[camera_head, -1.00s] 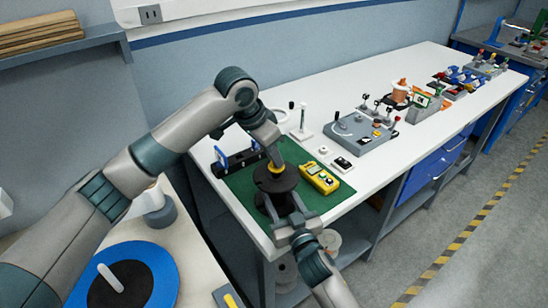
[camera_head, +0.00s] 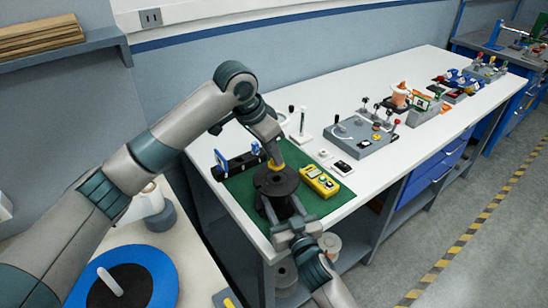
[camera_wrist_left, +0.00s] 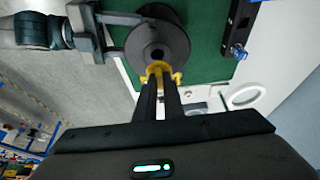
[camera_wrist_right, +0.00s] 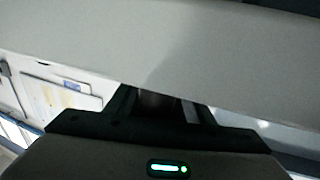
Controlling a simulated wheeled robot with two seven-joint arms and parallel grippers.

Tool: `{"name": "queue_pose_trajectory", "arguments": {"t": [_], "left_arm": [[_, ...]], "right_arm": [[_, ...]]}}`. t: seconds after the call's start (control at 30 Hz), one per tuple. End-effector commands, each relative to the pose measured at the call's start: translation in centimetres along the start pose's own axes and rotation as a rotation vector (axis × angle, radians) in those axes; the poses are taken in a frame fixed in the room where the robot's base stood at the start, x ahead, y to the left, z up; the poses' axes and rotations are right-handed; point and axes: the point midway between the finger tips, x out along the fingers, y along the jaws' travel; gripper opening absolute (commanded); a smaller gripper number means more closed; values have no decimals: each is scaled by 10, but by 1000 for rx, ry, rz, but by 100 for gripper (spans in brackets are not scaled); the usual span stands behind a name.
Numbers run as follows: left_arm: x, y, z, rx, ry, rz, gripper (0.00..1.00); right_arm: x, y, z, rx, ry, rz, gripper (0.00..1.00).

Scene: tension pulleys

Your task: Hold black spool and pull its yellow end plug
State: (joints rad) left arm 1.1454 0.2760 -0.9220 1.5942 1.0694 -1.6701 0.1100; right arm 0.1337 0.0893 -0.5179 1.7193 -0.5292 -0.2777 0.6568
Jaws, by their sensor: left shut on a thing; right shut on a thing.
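The black spool (camera_head: 276,186) stands over the green mat (camera_head: 240,192), with its round upper flange and open centre hole showing. My right gripper (camera_head: 286,212) is shut on the spool below that flange. The right gripper also shows beside the spool (camera_wrist_left: 172,27) in the left wrist view (camera_wrist_left: 118,35). My left gripper (camera_head: 274,157) is shut on the yellow end plug (camera_head: 276,167), just above the spool. In the left wrist view the yellow plug (camera_wrist_left: 157,70) is beside the dark hole, and the hole looks empty. The right wrist view is mostly blocked by a pale surface.
A yellow multimeter (camera_head: 320,181) lies on the mat right of the spool. A black and blue fixture (camera_head: 236,163) stands behind-left. A grey control box (camera_head: 362,136) sits farther right on the white table (camera_head: 345,205). The table's front edge is close to my right gripper.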

Motion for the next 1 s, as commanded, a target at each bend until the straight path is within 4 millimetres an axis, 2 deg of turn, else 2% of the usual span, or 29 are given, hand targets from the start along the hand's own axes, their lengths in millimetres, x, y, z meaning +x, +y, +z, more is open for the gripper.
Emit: {"name": "queue_pose_trajectory", "arguments": {"t": [0.33, 0.77, 0.8, 0.87, 0.9, 1.0], "left_arm": [[-20, 0, -8, 1, 0, 1, 0], [-22, 0, -9, 0, 0, 1, 0], [-22, 0, -9, 0, 0, 1, 0], [-22, 0, -9, 0, 0, 1, 0], [-22, 0, -9, 0, 0, 1, 0], [-22, 0, -9, 0, 0, 1, 0]], "right_arm": [[0, 0, 2, 0, -3, 0, 20], [-1, 0, 2, 0, -3, 0, 20], [-1, 0, 2, 0, -3, 0, 50], [0, 0, 2, 0, -3, 0, 65], [0, 0, 2, 0, -3, 0, 70], [0, 0, 1, 0, -2, 0, 70]]}}
